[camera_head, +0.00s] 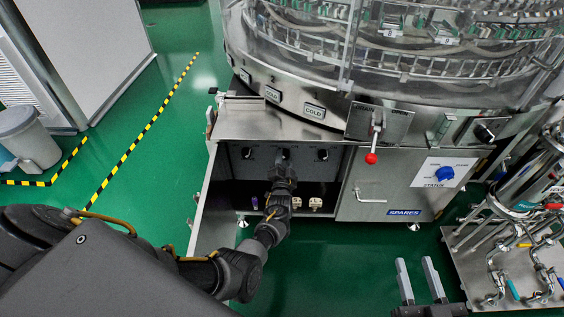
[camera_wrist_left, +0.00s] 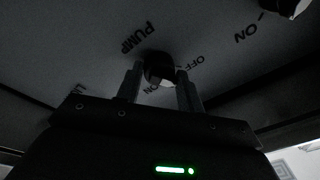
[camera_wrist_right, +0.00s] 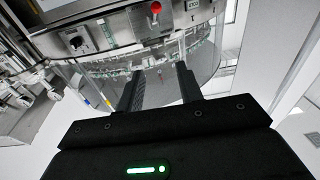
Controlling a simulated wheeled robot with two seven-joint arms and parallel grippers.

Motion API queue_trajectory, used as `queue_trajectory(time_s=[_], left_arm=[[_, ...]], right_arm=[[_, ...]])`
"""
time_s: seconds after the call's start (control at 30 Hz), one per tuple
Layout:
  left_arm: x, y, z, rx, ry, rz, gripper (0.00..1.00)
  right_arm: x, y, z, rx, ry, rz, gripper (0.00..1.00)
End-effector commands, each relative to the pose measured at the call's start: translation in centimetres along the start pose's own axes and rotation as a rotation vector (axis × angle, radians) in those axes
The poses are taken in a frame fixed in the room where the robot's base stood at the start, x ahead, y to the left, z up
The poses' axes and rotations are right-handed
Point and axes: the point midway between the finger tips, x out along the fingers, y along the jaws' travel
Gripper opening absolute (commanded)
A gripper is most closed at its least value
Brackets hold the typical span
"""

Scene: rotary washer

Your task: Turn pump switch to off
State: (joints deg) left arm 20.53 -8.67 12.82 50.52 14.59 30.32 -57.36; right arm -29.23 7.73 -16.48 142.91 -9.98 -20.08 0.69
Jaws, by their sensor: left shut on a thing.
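The pump switch is a round dark knob (camera_wrist_left: 158,66) on the grey panel under the washer, with the word PUMP printed on one side and OFF and ON close by. My left gripper (camera_wrist_left: 159,74) has its fingers on either side of the knob and is shut on it. In the head view my left gripper (camera_head: 282,168) reaches into the open cabinet at the middle knob, mostly hiding it. The way the knob points is too dark to tell. My right gripper (camera_head: 414,263) is open and empty above the green floor, right of the cabinet.
Other dark knobs sit left (camera_head: 246,153) and right (camera_head: 322,154) of it on the panel (camera_head: 265,155). The open cabinet door (camera_head: 213,205) stands left of my left arm. Pipework (camera_head: 520,200) stands far right.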

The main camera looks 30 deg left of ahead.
Motion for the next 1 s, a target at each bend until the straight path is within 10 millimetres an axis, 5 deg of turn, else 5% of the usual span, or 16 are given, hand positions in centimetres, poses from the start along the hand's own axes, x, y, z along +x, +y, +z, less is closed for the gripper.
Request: queue_trajectory(time_s=[0.4, 1.0], left_arm=[[-0.2, 0.4, -0.1, -0.241, -0.018, -0.019, 0.15], [-0.2, 0.3, -0.2, -0.301, -0.021, -0.025, 0.15]], right_arm=[[-0.1, -1.5, -2.7, 0.002, 0.179, -0.045, 0.36], [-0.2, -1.8, -3.4, 0.004, 0.221, -0.054, 0.36]])
